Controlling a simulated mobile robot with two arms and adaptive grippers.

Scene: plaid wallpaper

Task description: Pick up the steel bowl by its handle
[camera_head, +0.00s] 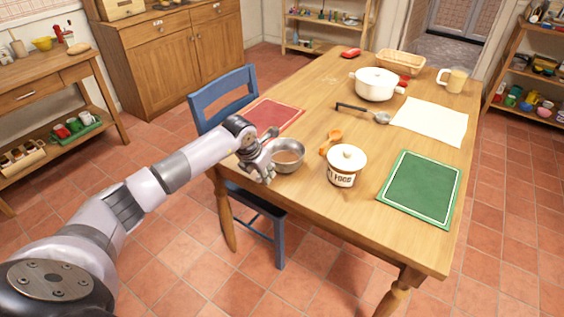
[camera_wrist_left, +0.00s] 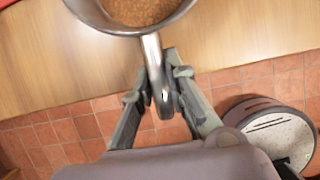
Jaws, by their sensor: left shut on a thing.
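The steel bowl (camera_head: 287,155) is at the left edge of the wooden table, with brown contents inside. In the left wrist view the bowl (camera_wrist_left: 134,17) shows at the top, and its steel handle (camera_wrist_left: 154,70) points down between my fingers. My left gripper (camera_head: 266,166) is at the bowl's left side, over the table edge. In the wrist view the left gripper (camera_wrist_left: 162,86) has its fingers on both sides of the handle and is shut on it. I cannot tell whether the bowl touches the table. My right gripper is not in view.
A white food jar (camera_head: 347,167) and an orange spoon (camera_head: 331,141) are right of the bowl. A red placemat (camera_head: 271,117) lies behind it. A green mat (camera_head: 421,187), white pot (camera_head: 375,84), ladle (camera_head: 362,113) and mug (camera_head: 453,80) are further off. A blue chair (camera_head: 225,97) stands at the left.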

